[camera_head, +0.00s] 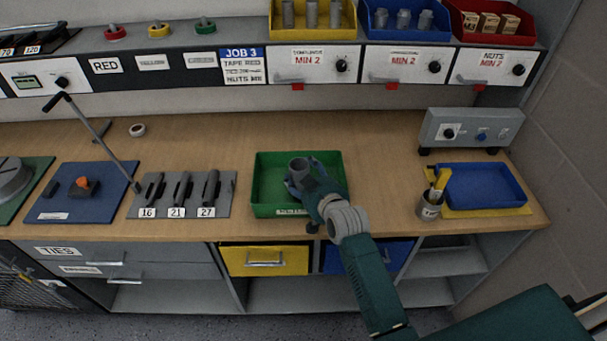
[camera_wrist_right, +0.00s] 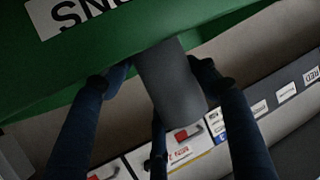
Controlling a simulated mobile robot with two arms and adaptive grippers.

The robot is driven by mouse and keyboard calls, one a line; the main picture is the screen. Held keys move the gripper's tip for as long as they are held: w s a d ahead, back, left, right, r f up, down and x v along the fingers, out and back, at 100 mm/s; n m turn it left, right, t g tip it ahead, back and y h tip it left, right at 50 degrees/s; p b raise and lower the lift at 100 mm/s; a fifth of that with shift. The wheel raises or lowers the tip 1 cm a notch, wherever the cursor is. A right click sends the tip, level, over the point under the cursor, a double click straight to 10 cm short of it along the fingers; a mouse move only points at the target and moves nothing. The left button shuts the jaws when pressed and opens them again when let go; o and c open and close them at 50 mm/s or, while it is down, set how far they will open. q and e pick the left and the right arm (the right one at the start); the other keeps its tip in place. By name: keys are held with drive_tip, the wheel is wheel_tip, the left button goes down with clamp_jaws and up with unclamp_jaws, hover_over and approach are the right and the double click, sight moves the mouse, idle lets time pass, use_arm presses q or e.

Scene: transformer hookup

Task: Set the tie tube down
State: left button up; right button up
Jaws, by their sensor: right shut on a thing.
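The tie tube (camera_head: 299,164) is a grey cylinder, upright or nearly so, over the green tray (camera_head: 262,185) in the head view. My right gripper (camera_head: 303,179) is shut around it, reaching in over the tray's front edge. In the right wrist view the tube (camera_wrist_right: 172,85) is between my dark fingers, with the green tray wall (camera_wrist_right: 110,65) close beside it. I cannot tell whether the tube's bottom touches the tray floor. My left gripper is not in view.
A grey board (camera_head: 225,205) with slots labelled 16, 21 and 27 lies left of the tray. A blue board (camera_head: 75,205) with a lever is further left. Wood behind the green tray is clear.

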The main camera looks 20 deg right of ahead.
drive_tip(key=shift+f, duration=0.5)
drive_tip(key=shift+f, duration=0.1)
drive_tip(key=o, duration=0.9)
drive_tip(key=shift+s+f, duration=0.1)
drive_tip(key=shift+f, duration=0.05)
drive_tip(key=r+b+v, duration=0.1)
drive_tip(key=v, duration=1.1)
drive_tip(key=shift+r, duration=0.35)
